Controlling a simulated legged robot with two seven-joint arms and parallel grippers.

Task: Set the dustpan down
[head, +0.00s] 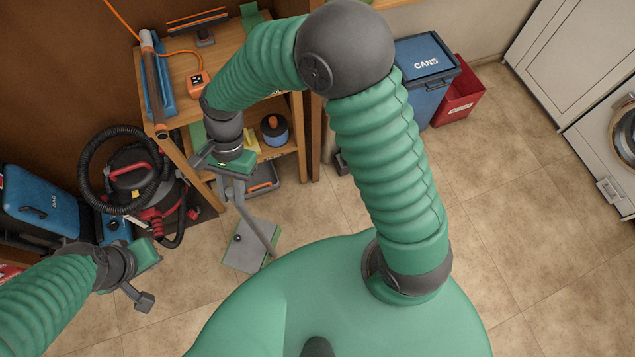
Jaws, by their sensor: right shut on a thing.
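The dustpan (251,244) is a flat grey-green pan with a long thin grey handle. It hangs below my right gripper (231,172), which is shut on the upper end of the handle. The pan is low, over the tiled floor in front of the wooden shelf unit; I cannot tell whether it touches the floor. My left gripper (143,283) is at the lower left, away from the dustpan, with nothing visible in it.
The wooden shelf unit (222,60) stands close behind my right gripper. A red-and-black vacuum (133,175) and blue cases (40,205) are at left. A blue cans bin (425,75) and red bin (458,100) stand at the back. Floor (530,220) at right is clear.

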